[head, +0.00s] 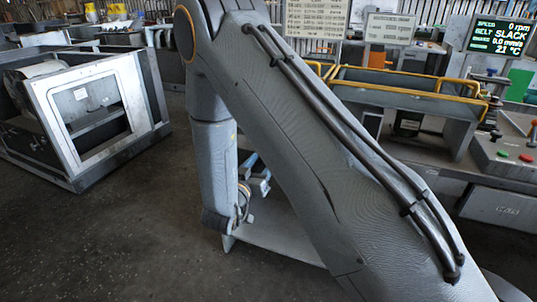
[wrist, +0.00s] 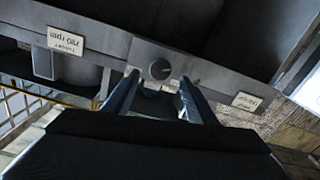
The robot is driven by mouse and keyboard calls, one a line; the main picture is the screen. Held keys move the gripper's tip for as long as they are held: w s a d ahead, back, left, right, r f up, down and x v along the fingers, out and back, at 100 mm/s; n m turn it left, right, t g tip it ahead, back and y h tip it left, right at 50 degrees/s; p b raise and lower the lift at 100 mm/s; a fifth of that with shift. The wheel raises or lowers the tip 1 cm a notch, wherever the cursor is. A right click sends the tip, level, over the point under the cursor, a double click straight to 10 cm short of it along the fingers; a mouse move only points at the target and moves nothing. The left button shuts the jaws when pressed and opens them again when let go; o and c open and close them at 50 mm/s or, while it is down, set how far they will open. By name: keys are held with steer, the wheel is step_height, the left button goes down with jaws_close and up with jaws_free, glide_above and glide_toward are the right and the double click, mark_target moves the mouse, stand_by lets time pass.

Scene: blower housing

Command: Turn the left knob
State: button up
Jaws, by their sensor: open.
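In the wrist view a dark round knob (wrist: 160,69) with a pale pointer mark sits on a grey panel (wrist: 205,75). Only this one knob shows, so I cannot tell from the picture whether it is the left one. My gripper (wrist: 158,78) is open, with its two blue fingers apart and their tips at either side just below the knob in the picture. Contact with the knob is not visible. In the head view the blue fingers show only partly behind my arm, and the knob is hidden.
Upside-down labels (wrist: 67,40) and (wrist: 246,101) flank the knob. In the head view a grey open-fronted housing (head: 90,110) stands at left, and a bench with yellow rails (head: 400,85) and a readout screen (head: 499,37) at right. Dark floor is clear at lower left.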

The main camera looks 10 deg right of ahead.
steer(key=x, duration=0.4)
steer(key=shift+w+d, duration=0.2)
steer(key=shift+w, duration=0.15)
steer(key=c, duration=1.1)
steer(key=shift+o, duration=0.2)
steer(key=shift+m, duration=0.3)
steer(key=shift+m+b, duration=0.6)
steer(key=shift+m, duration=2.8)
